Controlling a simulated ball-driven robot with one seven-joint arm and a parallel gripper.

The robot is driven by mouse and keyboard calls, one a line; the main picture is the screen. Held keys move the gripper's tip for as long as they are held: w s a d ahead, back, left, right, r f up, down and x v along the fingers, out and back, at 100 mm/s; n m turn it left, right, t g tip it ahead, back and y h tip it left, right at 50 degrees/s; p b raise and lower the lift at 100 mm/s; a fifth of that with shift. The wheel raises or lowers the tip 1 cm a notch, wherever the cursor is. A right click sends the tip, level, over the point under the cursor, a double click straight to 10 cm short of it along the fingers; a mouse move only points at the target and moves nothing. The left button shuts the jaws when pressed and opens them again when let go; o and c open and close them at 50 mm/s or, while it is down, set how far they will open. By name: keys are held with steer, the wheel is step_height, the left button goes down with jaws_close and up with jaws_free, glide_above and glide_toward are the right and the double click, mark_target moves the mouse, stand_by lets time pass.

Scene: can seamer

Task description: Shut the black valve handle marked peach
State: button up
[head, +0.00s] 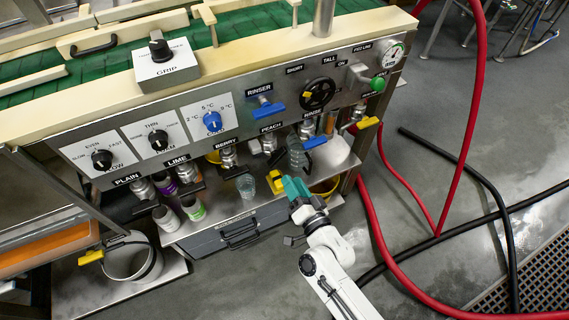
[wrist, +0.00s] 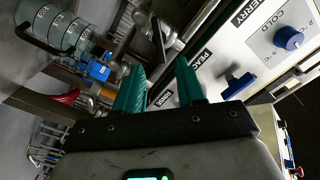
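The label PEACH (head: 271,127) is on the machine's front panel, and it also shows in the wrist view (wrist: 204,57). A metal valve (head: 269,143) hangs under it; its black handle (head: 278,157) looks small and dark among other parts, so its exact angle is unclear. In the wrist view a metal valve with a dark handle (wrist: 158,42) stands beyond the fingertips, seemingly the peach one. My gripper (head: 291,187) is below and a little right of the valve, apart from it. In the wrist view the green fingers of my gripper (wrist: 160,78) are spread with nothing between them.
Stacked clear cups (head: 296,152) stand right of the valve, near a blue handle (head: 315,142). A yellow object (head: 275,181) lies beside my fingers. A clear cup (head: 246,186) stands on the shelf. The blue rinser handle (head: 266,108) is above PEACH. Red hoses (head: 400,200) hang at right.

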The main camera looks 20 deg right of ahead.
mark_target(279, 159)
steer(key=w+b, duration=0.1)
steer(key=w, duration=0.9)
steer(key=shift+w, duration=0.35)
jaws_close()
